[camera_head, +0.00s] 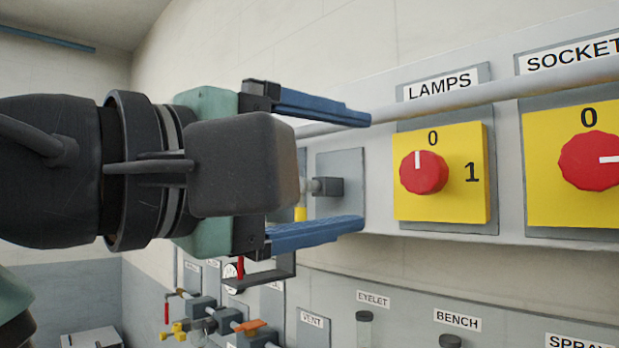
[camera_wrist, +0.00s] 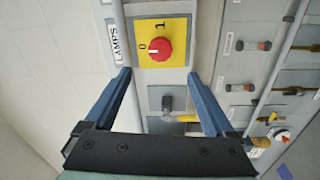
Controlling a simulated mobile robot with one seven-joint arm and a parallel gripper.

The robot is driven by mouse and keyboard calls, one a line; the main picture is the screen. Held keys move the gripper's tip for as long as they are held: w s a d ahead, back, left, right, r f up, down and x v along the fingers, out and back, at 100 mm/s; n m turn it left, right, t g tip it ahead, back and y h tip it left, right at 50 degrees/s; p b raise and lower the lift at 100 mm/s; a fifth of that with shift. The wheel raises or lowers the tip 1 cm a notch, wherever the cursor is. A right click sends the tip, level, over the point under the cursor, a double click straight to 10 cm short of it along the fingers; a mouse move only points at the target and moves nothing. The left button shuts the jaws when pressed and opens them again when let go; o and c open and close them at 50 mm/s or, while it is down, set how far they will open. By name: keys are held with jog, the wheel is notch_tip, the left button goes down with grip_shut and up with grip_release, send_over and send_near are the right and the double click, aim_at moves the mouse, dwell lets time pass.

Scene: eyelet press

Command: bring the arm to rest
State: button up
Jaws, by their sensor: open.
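My gripper (camera_head: 362,170) reaches in from the left with its two blue fingers wide apart, one above the other, and nothing between them. Its tips are just left of the yellow LAMPS switch plate (camera_head: 454,205). The red LAMPS knob (camera_head: 423,172) has its white mark at 0 and stands apart from the fingers. In the wrist view my gripper (camera_wrist: 159,73) is open, with the LAMPS knob (camera_wrist: 160,49) ahead, beyond the fingertips. A grey plate with a small dark fitting (camera_head: 329,187) shows between the fingers.
The red SOCKET knob (camera_head: 591,160) at the right has its white mark pointing right. A pale pipe (camera_head: 540,82) runs along the wall above the switches. Below are valves with coloured handles (camera_head: 200,316) and a panel labelled VENT, EYELET and BENCH. Bare wall (camera_wrist: 50,70) lies left in the wrist view.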

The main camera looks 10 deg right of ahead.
dwell(0.3)
jog(key=w+a+f+t+y+b, duration=0.45)
jog(key=f+t+y, duration=0.25)
jog(key=f+t, duration=0.25)
jog(key=s+a+f+m+t+y+b, duration=0.1)
jog(key=s+f+m+t+y+b, duration=0.1)
jog(key=s+m+t+y, duration=0.4)
jog(key=s+y+b, duration=0.1)
jog(key=s, duration=0.1)
jog(key=shift+s+y+b, duration=0.3)
jog(key=shift+s+b, duration=0.05)
jog(key=shift+s, duration=0.05)
